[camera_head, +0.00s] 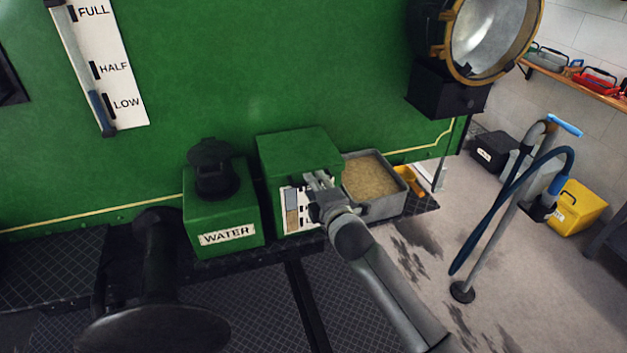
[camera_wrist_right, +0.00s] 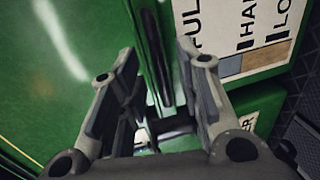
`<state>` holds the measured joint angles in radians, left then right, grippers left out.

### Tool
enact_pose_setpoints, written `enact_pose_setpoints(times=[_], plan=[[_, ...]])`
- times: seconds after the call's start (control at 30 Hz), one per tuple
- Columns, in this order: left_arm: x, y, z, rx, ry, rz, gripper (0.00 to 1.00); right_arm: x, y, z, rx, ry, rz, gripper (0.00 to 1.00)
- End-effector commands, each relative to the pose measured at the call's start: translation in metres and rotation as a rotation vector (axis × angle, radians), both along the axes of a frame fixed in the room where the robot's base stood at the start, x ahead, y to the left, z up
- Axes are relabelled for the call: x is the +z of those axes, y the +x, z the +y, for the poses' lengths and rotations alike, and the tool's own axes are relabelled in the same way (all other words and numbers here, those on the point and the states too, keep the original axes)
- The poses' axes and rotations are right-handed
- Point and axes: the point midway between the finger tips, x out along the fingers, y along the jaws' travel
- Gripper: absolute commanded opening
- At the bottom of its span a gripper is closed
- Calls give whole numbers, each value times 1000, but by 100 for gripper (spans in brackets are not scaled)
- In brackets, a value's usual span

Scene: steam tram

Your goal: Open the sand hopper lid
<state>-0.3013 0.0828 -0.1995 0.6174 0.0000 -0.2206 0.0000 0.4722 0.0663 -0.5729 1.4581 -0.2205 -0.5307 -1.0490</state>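The sand hopper is the green box (camera_head: 288,200) in the middle, with a level panel (camera_head: 292,210) on its front. Its lid (camera_head: 298,148) lies down flat on top. My right gripper (camera_head: 318,180) is at the upper front edge of the hopper, towards its right side. In the right wrist view its two fingers (camera_wrist_right: 158,50) stand apart. A dark bar (camera_wrist_right: 150,55), apparently at the lid's front edge, shows between them; contact cannot be told. The panel (camera_wrist_right: 232,65) marked with level words shows beside the fingers. My left gripper is not in view.
A green WATER box (camera_head: 222,212) with a black cap stands just left of the hopper. A metal tray of sand (camera_head: 372,178) sits close on its right. The green tank wall (camera_head: 250,80) rises behind. A lamp (camera_head: 490,38) hangs at upper right.

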Motion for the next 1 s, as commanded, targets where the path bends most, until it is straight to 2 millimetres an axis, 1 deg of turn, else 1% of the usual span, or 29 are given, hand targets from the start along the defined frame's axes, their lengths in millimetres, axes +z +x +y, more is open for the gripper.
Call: enact_pose_setpoints(times=[0.1, 0.23, 0.4, 0.67, 0.7, 0.77, 0.93, 1.0], plan=[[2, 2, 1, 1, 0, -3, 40, -2, 11, 4, -1, 1, 0, 32], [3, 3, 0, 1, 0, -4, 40, -4, 20, 6, 0, 1, 0, 32], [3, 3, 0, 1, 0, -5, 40, -5, 24, 8, 1, 1, -1, 32], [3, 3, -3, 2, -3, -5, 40, -5, 25, 8, 1, 1, -1, 32], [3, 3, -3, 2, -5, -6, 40, -5, 25, 8, 1, 1, -1, 31], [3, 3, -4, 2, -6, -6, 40, -5, 25, 8, 1, 1, -1, 23], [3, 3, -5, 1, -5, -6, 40, -6, 25, 8, 0, 1, 0, 1], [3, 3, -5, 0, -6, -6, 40, -6, 25, 8, 0, 1, 0, 0]])
